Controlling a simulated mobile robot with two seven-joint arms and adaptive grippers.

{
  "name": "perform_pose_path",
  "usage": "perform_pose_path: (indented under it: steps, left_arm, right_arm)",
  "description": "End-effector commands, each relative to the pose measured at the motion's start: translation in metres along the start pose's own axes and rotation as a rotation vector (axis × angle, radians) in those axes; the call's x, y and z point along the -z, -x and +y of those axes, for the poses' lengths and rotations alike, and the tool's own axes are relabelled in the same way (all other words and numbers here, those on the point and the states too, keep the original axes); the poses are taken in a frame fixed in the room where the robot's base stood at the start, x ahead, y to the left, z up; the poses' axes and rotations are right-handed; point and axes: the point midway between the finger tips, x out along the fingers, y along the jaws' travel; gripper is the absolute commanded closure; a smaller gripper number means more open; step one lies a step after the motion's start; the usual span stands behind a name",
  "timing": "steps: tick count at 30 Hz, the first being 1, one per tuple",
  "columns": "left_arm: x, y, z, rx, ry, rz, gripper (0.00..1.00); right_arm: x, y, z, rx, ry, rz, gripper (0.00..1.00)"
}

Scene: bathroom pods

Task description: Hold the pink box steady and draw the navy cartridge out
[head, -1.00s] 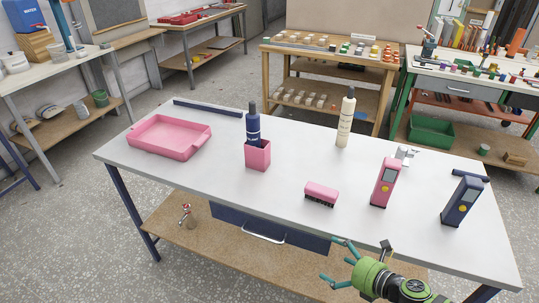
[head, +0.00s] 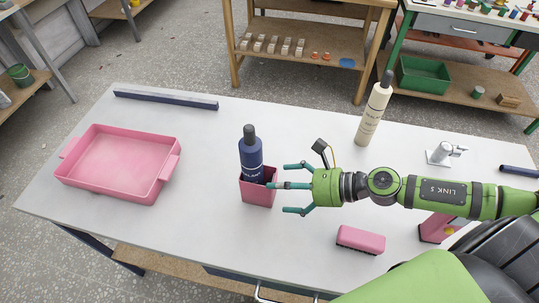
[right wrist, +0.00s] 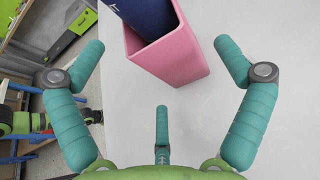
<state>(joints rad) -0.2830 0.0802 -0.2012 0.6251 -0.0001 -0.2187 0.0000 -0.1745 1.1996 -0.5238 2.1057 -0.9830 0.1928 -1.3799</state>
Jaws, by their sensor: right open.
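The navy cartridge (head: 250,153), with a dark cap and white lettering, stands in the open pink box (head: 257,193), leaning slightly. Its lower part is hidden inside the box. The box stands on the white table left of my right gripper (head: 284,187). That gripper is open and empty, its fingers spread toward the box's right side. The middle finger overlaps the box's edge in the head view. In the right wrist view the pink box (right wrist: 170,58) and the navy cartridge (right wrist: 150,14) lie ahead between the spread fingers; contact does not show. My left gripper is not in view.
A pink tray (head: 118,165) lies on the left, with a navy bar (head: 165,99) behind it. A cream bottle (head: 373,112) stands at the back right. A pink brush (head: 361,239) lies in front of my right arm. The table between tray and box is clear.

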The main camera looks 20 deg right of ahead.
Motion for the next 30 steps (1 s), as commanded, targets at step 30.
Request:
perform_pose_path:
  steps: [30]
  left_arm:
    - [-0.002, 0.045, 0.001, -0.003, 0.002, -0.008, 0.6]
  right_arm:
    - [0.0, -0.071, 0.0, 0.001, -0.001, 0.0, 0.0]
